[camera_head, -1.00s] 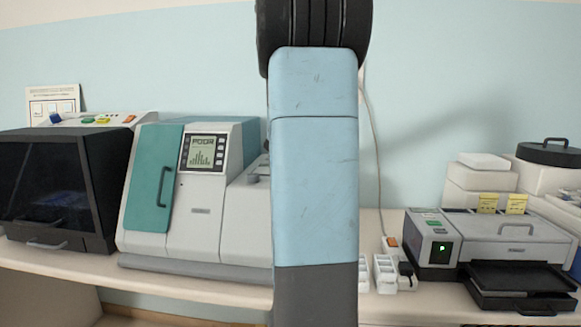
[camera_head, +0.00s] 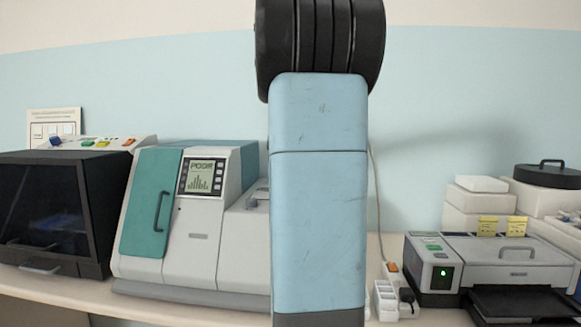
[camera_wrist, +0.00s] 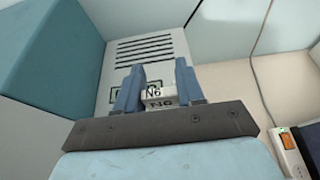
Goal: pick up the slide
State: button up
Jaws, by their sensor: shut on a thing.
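In the wrist view, my gripper (camera_wrist: 158,92) has its two blue fingers closed on a small white slide (camera_wrist: 155,93) marked "N6". The slide sits between the fingertips, and similar dark lettering shows just below on the near side. Behind it is the light grey top of a machine with a row of dark slots (camera_wrist: 150,50). I cannot tell whether the slide is clear of that surface. In the head view, my arm fills the middle and hides the gripper and the slide.
The head view shows a grey and teal machine (camera_head: 200,235) with a screen left of my arm. A dark-windowed box (camera_head: 50,215) stands farther left. A printer-like device (camera_head: 510,255) with an open dark tray is at right. A power strip (camera_head: 385,300) lies beside my arm.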

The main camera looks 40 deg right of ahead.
jog(key=s+d+r, duration=0.2)
jog(key=s+d, duration=1)
jog(key=s, duration=0.3)
jog(key=shift+d, duration=0.35)
dwell(1.1)
jog(key=shift+r, duration=0.1)
